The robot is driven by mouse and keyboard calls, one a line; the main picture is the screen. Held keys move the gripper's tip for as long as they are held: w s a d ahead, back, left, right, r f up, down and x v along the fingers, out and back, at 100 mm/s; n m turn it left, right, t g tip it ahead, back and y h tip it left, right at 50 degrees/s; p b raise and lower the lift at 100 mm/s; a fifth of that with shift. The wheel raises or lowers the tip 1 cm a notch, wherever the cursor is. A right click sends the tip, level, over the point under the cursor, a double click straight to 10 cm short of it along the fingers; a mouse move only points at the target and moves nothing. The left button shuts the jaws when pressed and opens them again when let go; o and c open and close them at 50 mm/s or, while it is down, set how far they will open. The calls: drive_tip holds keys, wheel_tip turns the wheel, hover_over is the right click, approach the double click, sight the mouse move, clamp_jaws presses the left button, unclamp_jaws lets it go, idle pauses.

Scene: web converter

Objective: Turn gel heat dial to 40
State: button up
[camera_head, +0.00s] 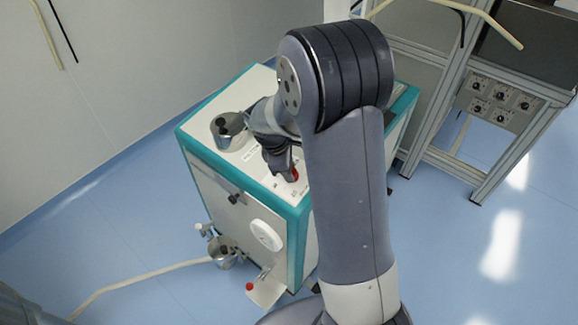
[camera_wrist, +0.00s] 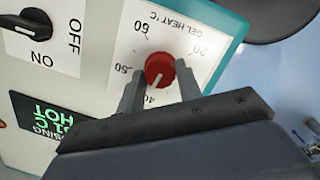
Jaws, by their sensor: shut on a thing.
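The gel heat dial (camera_wrist: 160,66) is a round red knob on a white panel marked "GEL HEAT °C". Its white pointer line points down and slightly left, toward the 40 mark (camera_wrist: 151,99), which is partly covered by my gripper. The 50, 60 and 20 marks show around it; 30 is hidden. My gripper (camera_wrist: 160,70) is shut on the dial, one finger on each side of it. In the head view, the red dial (camera_head: 294,175) shows partly beside my gripper (camera_head: 285,172) on the top of the white and teal machine (camera_head: 207,144).
In the wrist view, a black ON/OFF switch (camera_wrist: 27,22) and a green-lettered display (camera_wrist: 45,122) are left of the dial. In the head view, a metal pot (camera_head: 229,131) stands on the machine's top. A framed workstation (camera_head: 500,100) is at the right.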

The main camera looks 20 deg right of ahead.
drive_tip(key=shift+n, duration=0.9)
drive_tip(key=o, duration=1)
drive_tip(key=shift+c, duration=0.2)
drive_tip(key=shift+r, duration=0.15)
drive_tip(key=v, duration=1)
drive_tip(key=shift+r, duration=0.3)
drive_tip(key=shift+s+a, duration=0.1)
drive_tip(key=shift+s, duration=0.05)
